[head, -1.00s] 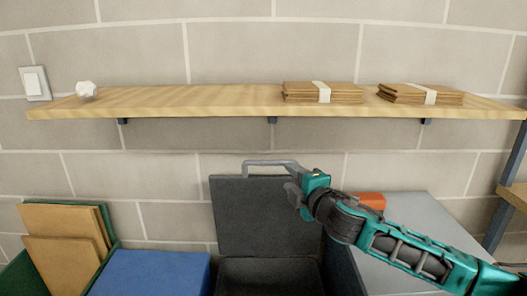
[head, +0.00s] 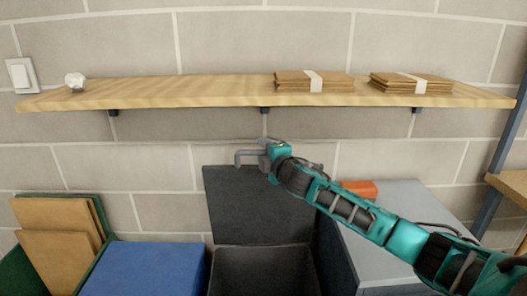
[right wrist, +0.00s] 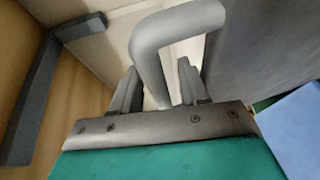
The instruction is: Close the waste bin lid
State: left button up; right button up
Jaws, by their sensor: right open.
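The waste bin (head: 262,268) is dark grey and stands open at the bottom centre of the head view. Its lid (head: 250,205) stands up at the back, against the block wall. A grey bar handle (head: 241,155) rises from the lid's top edge; it also shows in the right wrist view (right wrist: 178,28). My right gripper (head: 264,154) is at the handle and hides its right part. In the right wrist view the gripper (right wrist: 157,85) is open, with the handle's bar between its two fingers. Contact cannot be made out. My left gripper is not in view.
A wooden shelf (head: 190,92) with paper bundles (head: 314,82) runs above the lid. A blue bin (head: 145,270) and a green bin of cardboard (head: 55,225) stand left. A grey cabinet (head: 385,215) with an orange object (head: 359,189) is at right.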

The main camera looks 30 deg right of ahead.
jog(key=shift+w, duration=0.45)
jog(key=shift+c, duration=0.3)
grip_shut()
